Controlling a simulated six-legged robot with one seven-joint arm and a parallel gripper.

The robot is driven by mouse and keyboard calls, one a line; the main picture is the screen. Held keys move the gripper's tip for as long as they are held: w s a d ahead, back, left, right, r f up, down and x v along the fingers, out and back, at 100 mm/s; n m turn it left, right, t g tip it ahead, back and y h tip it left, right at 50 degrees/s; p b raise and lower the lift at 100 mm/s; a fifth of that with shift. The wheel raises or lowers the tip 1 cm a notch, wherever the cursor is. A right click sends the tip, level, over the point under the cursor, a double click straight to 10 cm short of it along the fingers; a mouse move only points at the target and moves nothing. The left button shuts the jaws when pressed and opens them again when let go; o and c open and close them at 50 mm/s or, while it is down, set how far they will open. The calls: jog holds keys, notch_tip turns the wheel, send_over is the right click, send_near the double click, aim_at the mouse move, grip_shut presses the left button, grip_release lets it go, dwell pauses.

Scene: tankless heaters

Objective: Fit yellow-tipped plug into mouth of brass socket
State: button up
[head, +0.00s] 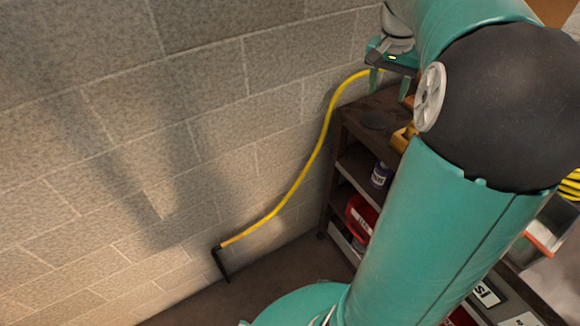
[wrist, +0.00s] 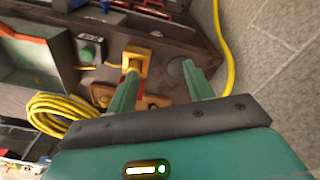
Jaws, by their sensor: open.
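My gripper (head: 389,93) is open above the dark shelf top, beside the block wall. In the wrist view its two green fingers (wrist: 160,70) stand apart with nothing held between them. A yellow-gold block-like fitting (wrist: 138,61) sits just beyond the left fingertip; it may be the brass socket, but its mouth is not clear. A gold piece also shows in the head view (head: 402,138), partly behind my arm. A yellow hose (head: 318,150) runs up the wall and passes behind my gripper; it shows at right in the wrist view (wrist: 226,60). I cannot make out a yellow-tipped plug.
The dark shelf unit (head: 340,165) holds a purple bottle (head: 380,175) and a red bin (head: 361,213). In the wrist view, a yellow coil (wrist: 45,112) lies left of the fingers and a green-buttoned box (wrist: 88,50) stands farther back. The wall (head: 240,110) bounds the left side.

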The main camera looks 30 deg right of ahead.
jog(key=s+a+r+n+t+h, duration=0.15)
jog(key=a+n, duration=0.35)
jog(key=a, duration=1.3)
jog(key=s+a+f+n+t+y, duration=0.2)
jog(key=s+a+f+n+t, duration=0.2)
jog(key=s+a, duration=0.5)
jog(key=a+n, duration=0.2)
jog(key=a, duration=0.2)
jog(key=shift+s+y, duration=0.25)
jog(key=shift+y, duration=0.1)
jog(key=c, duration=0.3)
jog(key=shift+c, duration=0.2)
jog(key=shift+d, duration=0.15)
